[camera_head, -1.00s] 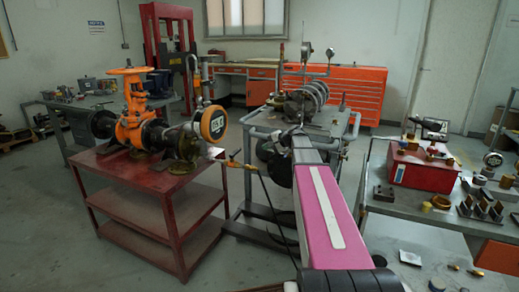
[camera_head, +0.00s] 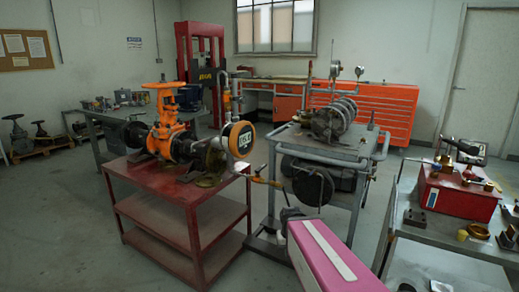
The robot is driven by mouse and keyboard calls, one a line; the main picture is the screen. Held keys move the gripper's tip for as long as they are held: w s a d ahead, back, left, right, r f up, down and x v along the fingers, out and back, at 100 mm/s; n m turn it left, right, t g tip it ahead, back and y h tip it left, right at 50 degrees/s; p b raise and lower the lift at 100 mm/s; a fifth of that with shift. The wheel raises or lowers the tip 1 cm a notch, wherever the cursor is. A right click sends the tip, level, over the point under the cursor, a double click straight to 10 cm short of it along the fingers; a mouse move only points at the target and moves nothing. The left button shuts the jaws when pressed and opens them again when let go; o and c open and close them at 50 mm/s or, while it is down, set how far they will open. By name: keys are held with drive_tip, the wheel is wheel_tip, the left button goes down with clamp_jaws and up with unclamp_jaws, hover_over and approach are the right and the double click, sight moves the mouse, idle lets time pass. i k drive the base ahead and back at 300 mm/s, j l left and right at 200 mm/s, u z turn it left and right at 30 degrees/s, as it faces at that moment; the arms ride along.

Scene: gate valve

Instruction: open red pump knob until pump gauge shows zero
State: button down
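A pump set (camera_head: 341,117) with ribbed round housings sits on a grey wheeled cart. Small round gauges (camera_head: 336,67) stand on thin pipes above it; their readings are too small to tell. I cannot make out a red knob on it. On the red table, an orange gate valve (camera_head: 167,125) with an orange handwheel joins a pipe assembly with a large orange-rimmed round dial (camera_head: 241,139). My pink arm link rises from the lower right, its dark far end in front of the cart. I cannot make out my gripper's fingers.
The red table (camera_head: 190,196) stands left of the grey cart (camera_head: 325,150), with a narrow gap between. A grey workbench (camera_head: 440,229) with a red box (camera_head: 457,195) is at the right. Red drawers (camera_head: 385,108) line the back. Open floor lies at the lower left.

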sight(468, 174)
drive_tip(key=k, duration=0.45)
drive_tip(key=j+z, duration=0.1)
drive_tip(key=z, duration=1.6)
drive_tip(key=k, duration=0.5)
drive_tip(key=i, duration=0.5)
